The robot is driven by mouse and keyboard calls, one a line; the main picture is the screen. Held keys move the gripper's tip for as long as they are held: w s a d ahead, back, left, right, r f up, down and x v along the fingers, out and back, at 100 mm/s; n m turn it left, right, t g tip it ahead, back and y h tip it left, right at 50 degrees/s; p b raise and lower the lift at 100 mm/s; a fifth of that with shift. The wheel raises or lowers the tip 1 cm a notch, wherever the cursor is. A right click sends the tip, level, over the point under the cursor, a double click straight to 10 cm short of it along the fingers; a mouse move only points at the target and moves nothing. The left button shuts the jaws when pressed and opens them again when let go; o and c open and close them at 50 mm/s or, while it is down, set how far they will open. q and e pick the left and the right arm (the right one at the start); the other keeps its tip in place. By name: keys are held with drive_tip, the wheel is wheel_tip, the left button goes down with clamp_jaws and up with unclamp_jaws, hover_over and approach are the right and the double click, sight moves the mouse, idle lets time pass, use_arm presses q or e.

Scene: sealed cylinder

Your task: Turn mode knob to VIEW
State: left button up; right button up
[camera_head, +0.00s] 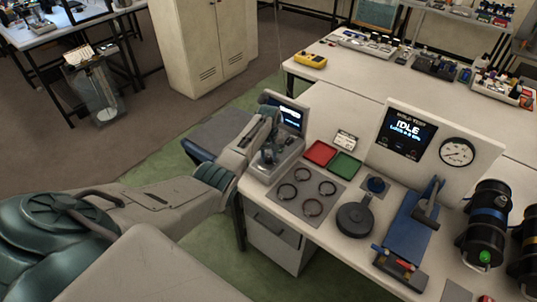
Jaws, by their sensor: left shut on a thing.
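My left arm reaches in from the left to a small grey device (291,164) with a tilted screen (291,115) at the table's near left corner. My left gripper (268,153) is at the front of this device, just below the screen, and is shut on a small part there, which I take to be the mode knob. The fingers hide the knob, so its setting cannot be read. The screen shows bright text too small to read. My right gripper is out of view.
Right of the device are a red tray (320,153), a green tray (345,165) and a plate with several rings (328,188). A panel reading IDLE (405,135), a gauge (457,152), a blue fixture (408,235) and black cylinders (487,225) stand further right.

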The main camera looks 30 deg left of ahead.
sight(269, 158)
use_arm(q)
drive_tip(key=n+p, duration=0.1)
drive_tip(key=n, duration=0.2)
drive_tip(key=shift+r+n, duration=0.1)
drive_tip(key=shift+n, duration=0.3)
drive_tip(key=n+p, duration=0.1)
drive_tip(key=n, duration=0.2)
drive_tip(key=shift+n, duration=0.3)
drive_tip(key=n, duration=0.3)
drive_tip(key=shift+n, duration=2.5)
drive_tip(key=o, duration=1)
drive_tip(key=shift+w+r, duration=0.1)
drive_tip(key=shift+r, duration=0.4)
wheel_tip(269, 158, up, 10)
drive_tip(key=b, duration=0.2)
drive_tip(key=shift+f, duration=0.2)
